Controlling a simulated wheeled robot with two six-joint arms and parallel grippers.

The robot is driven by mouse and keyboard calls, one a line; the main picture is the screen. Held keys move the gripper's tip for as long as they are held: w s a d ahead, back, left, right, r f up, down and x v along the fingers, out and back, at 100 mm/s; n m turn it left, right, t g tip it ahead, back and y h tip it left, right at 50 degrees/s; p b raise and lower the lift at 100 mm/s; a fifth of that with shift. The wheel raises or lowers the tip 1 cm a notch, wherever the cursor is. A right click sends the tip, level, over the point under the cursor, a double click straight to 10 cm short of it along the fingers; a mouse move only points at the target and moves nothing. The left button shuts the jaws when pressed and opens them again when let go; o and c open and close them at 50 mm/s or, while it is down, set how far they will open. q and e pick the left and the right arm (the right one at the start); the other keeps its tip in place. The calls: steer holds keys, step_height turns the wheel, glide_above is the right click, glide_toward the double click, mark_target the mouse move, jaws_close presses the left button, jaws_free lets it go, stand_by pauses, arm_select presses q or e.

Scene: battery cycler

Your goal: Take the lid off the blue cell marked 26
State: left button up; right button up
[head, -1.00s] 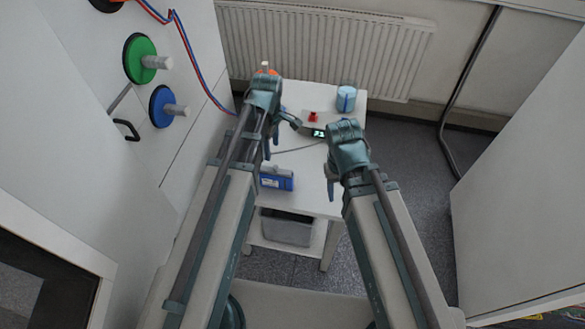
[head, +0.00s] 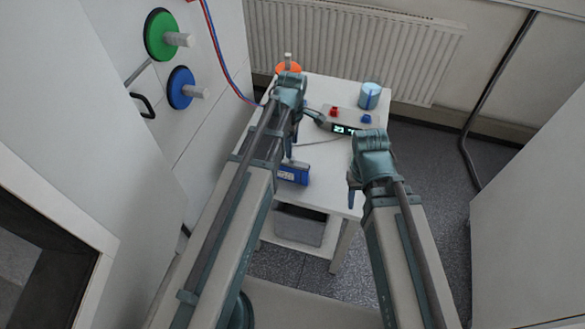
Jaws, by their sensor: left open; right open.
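A blue box-shaped cell (head: 293,174) with a white label stands near the front edge of the white table (head: 322,188). The print on its label is too small to read, and I cannot make out its lid clearly. My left gripper (head: 304,138) is open above the table, behind the blue cell in the head view, with one finger down close to the cell's top. I cannot tell whether they touch. My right gripper (head: 354,188) is open over the table's right side, right of the cell and apart from it. One of its fingers is mostly hidden.
A device with a lit display (head: 345,129) and red and blue terminals sits behind. A light-blue cylinder (head: 370,96) and an orange disc (head: 287,67) stand at the back. A grey bin (head: 300,226) is on the lower shelf. Green (head: 160,35) and blue (head: 181,88) wall discs are left.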

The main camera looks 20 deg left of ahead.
mark_target(292, 159)
arm_select(q)
steer(key=shift+f+b, duration=0.7)
steer(key=shift+f, duration=0.6)
arm_select(e)
steer(key=shift+f, duration=1.25)
arm_select(q)
step_height(292, 159, down, 5)
steer(key=b, duration=0.5)
steer(key=shift+f, duration=0.15)
arm_select(e)
step_height(292, 159, down, 5)
steer(key=shift+f, duration=0.1)
arm_select(q)
jaws_close()
